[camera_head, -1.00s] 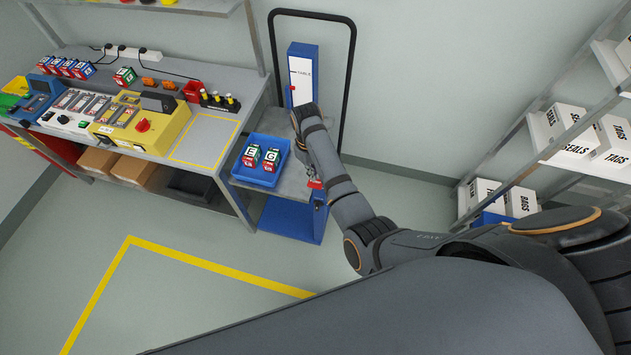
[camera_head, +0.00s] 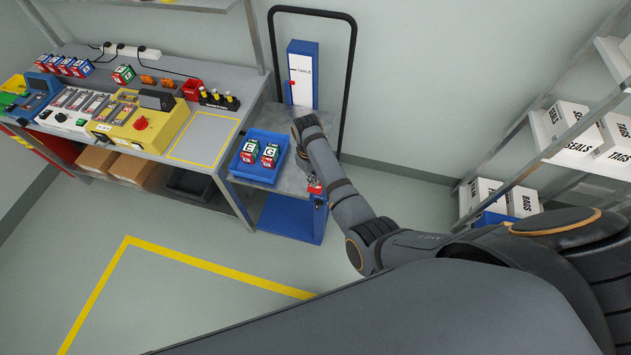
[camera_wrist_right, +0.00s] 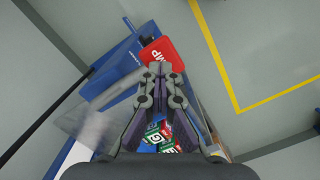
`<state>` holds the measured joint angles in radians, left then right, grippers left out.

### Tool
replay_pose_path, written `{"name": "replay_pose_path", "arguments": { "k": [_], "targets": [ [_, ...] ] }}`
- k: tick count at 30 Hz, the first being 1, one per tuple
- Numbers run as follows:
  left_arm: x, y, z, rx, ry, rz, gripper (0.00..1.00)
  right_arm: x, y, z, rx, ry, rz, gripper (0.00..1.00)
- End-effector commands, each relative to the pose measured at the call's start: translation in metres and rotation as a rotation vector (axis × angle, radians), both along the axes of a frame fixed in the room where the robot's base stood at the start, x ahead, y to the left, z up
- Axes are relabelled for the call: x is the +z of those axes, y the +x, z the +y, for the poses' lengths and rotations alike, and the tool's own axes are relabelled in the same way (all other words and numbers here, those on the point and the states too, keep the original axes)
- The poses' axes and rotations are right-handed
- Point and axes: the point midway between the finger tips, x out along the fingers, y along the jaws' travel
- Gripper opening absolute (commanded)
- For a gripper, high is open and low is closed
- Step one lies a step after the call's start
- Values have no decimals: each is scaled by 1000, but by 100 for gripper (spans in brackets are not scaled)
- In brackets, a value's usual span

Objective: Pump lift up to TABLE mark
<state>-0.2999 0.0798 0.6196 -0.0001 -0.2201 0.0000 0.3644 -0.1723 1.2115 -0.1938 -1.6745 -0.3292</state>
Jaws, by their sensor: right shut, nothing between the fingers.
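The lift is a small cart with a grey platform (camera_head: 290,177) and a blue-framed column (camera_head: 315,54) at its back. A white scale (camera_head: 303,88) on the column bears the word TABLE (camera_head: 305,71) beside a black line. A red pointer (camera_head: 292,83) stands a little below that line. A red pump pad (camera_head: 315,188) sits at the cart's front right; it also shows in the right wrist view (camera_wrist_right: 162,54). My right gripper (camera_wrist_right: 162,72) is shut and empty, its tips at the pad; I cannot tell whether they touch. My left gripper is not in view.
A blue tray (camera_head: 249,178) with two boxes rests on the platform. The workbench (camera_head: 236,88), with a yellow-outlined area, adjoins it at left. A black handle frame (camera_head: 354,60) rises behind. Shelves with white cartons (camera_head: 566,130) stand at right. The floor in front is clear.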

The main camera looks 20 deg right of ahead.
Motion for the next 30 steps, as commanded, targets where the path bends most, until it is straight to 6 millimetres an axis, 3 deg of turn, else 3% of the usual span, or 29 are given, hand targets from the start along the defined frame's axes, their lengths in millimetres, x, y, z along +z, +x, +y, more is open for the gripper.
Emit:
{"name": "replay_pose_path", "arguments": {
  "k": [11,19,30],
  "targets": [
    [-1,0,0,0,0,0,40,-3,-1,0,0,0,2,0],
    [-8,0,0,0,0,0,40,5,26,11,0,1,0,0],
    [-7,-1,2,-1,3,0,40,10,28,12,0,1,-1,0]
  ]
}}
